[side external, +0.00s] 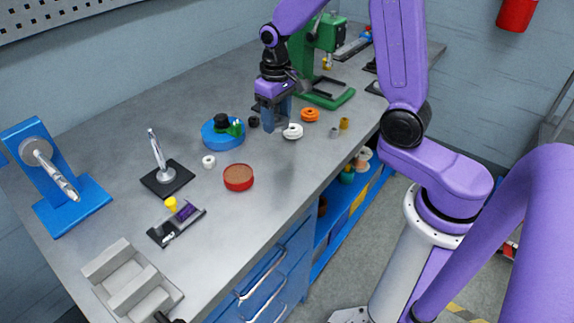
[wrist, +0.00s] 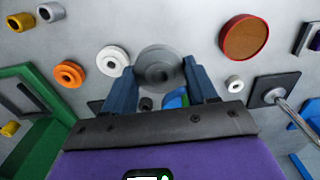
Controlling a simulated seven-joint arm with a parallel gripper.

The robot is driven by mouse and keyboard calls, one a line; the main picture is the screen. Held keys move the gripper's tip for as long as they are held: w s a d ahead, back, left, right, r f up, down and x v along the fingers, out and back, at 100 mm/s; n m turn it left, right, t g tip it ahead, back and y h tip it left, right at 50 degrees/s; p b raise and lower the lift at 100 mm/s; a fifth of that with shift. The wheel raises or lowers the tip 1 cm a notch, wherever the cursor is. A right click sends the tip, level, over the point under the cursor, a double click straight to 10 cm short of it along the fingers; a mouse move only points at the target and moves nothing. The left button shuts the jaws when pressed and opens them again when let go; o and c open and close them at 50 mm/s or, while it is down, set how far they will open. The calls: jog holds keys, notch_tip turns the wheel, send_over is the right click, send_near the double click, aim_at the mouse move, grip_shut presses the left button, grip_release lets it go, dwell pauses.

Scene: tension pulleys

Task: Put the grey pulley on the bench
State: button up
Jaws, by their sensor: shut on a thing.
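The grey pulley (wrist: 157,66) is a round disc with a stepped centre, held between the two blue fingers of my gripper (wrist: 158,80) in the wrist view. In the side view my gripper (side external: 277,122) points down over the far half of the grey bench (side external: 262,205), just left of a white pulley. There the held pulley is hard to make out between the fingers. It appears held above the bench top, but the exact gap beneath it cannot be told.
A white pulley (side external: 292,131) and an orange pulley (side external: 309,115) lie close by, with small grey (side external: 333,132) and yellow (side external: 344,123) spools. A blue round tray (side external: 222,133), red tin (side external: 238,177) and black-based post (side external: 167,177) stand leftward. Bare bench lies right of the tin.

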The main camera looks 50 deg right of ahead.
jog(key=s+a+r+m, duration=0.1)
jog(key=s+r+m, duration=0.1)
jog(key=s, duration=0.3)
jog(key=s+a+r+m, duration=0.1)
jog(key=s+r, duration=0.2)
jog(key=s, duration=0.3)
jog(key=w+f, duration=0.1)
jog(key=w, duration=0.2)
jog(key=w+f, duration=0.2)
jog(key=w, duration=0.1)
jog(key=w+f, duration=0.1)
jog(key=w, duration=0.2)
jog(key=shift+w+d+f, duration=0.1)
jog(key=shift+f, duration=0.2)
send_over(264, 153)
jog(key=f, duration=0.5)
jog(key=shift+s, duration=0.4)
jog(key=shift+w+f, duration=0.35)
jog(key=shift+f, duration=1.55)
jog(key=shift+f, duration=0.2)
jog(key=o, duration=1.1)
jog(key=shift+c, duration=0.2)
